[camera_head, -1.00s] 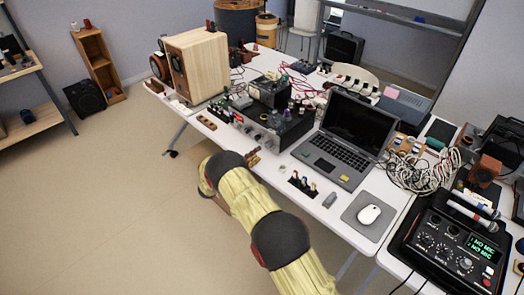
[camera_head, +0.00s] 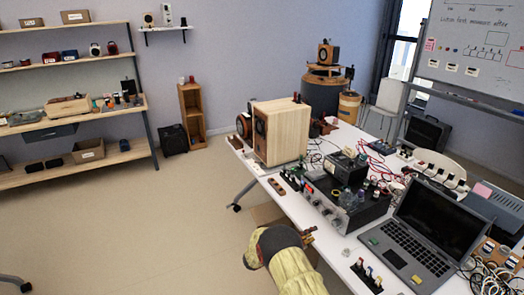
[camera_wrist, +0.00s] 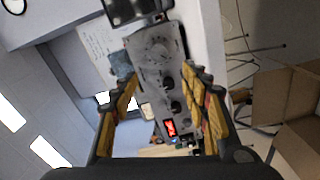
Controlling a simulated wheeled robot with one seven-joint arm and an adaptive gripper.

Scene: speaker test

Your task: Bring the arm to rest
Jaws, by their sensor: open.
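My arm (camera_head: 285,265), in a yellow cover with a dark joint band, reaches in from the bottom of the head view. It is beside the near edge of the white table (camera_head: 335,252). A small part of my gripper (camera_head: 309,235) shows past the arm, close to that edge. In the wrist view my gripper (camera_wrist: 160,78) has its two yellow-padded fingers spread wide apart, with nothing held between them. A grey amplifier (camera_wrist: 158,62) with knobs and a red lit display appears beyond the fingers; I cannot tell the exact gap.
The table carries a wooden speaker (camera_head: 281,132), the amplifier (camera_head: 345,208) and a laptop (camera_head: 437,232). An open cardboard box (camera_wrist: 292,105) is beside the table in the wrist view. Shelves (camera_head: 75,112) stand at the back left. The floor (camera_head: 130,225) at left is clear.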

